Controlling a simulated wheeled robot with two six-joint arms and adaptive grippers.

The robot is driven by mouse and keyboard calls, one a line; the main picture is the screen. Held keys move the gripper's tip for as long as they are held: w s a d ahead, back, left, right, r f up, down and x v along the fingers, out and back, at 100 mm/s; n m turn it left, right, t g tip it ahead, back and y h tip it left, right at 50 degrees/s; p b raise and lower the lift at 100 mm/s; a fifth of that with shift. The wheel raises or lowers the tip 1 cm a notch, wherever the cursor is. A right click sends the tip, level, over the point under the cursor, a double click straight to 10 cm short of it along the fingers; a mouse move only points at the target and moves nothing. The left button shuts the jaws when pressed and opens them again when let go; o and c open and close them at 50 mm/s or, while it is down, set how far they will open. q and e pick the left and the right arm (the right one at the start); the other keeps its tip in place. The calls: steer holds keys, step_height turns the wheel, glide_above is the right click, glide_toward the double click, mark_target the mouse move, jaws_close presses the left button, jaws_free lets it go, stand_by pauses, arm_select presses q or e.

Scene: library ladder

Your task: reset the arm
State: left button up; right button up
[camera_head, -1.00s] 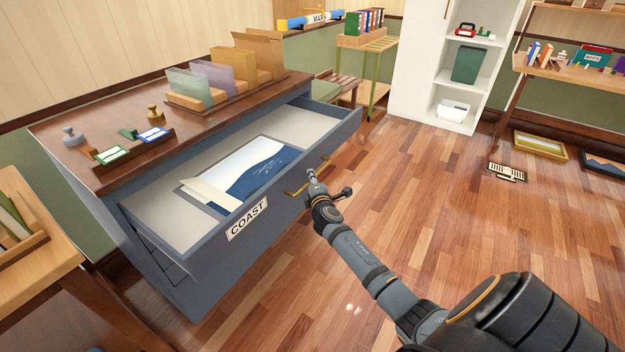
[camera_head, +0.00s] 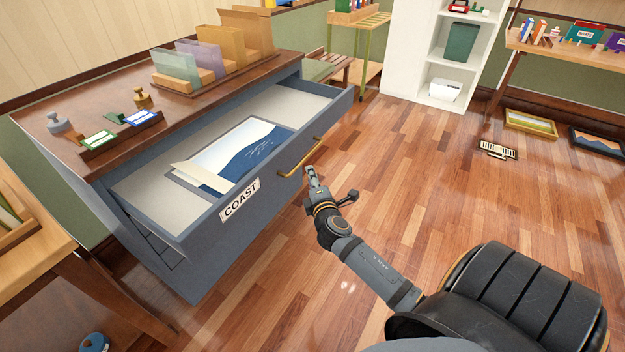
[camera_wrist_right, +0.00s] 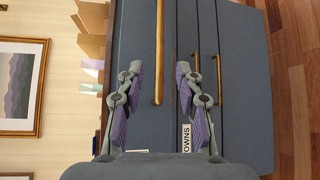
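My right arm reaches in from the lower right of the head view. Its gripper (camera_head: 312,174) is beside the brass handle (camera_head: 300,160) of the open drawer and apart from it. In the right wrist view the two fingers (camera_wrist_right: 157,75) are spread with nothing between them, and a brass handle (camera_wrist_right: 159,40) lies beyond. The drawer labelled COAST (camera_head: 240,202) is pulled out of the blue-grey cabinet (camera_head: 190,268) and holds a blue and white map (camera_head: 235,152). My left gripper is not in view.
Stamps, card trays and upright folders (camera_head: 205,62) stand on the cabinet's wooden top (camera_head: 75,128). A wooden table (camera_head: 60,275) is at the left.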

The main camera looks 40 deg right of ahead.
steer(key=shift+s+a, duration=0.1)
steer(key=shift+s, duration=0.15)
stand_by(0.3)
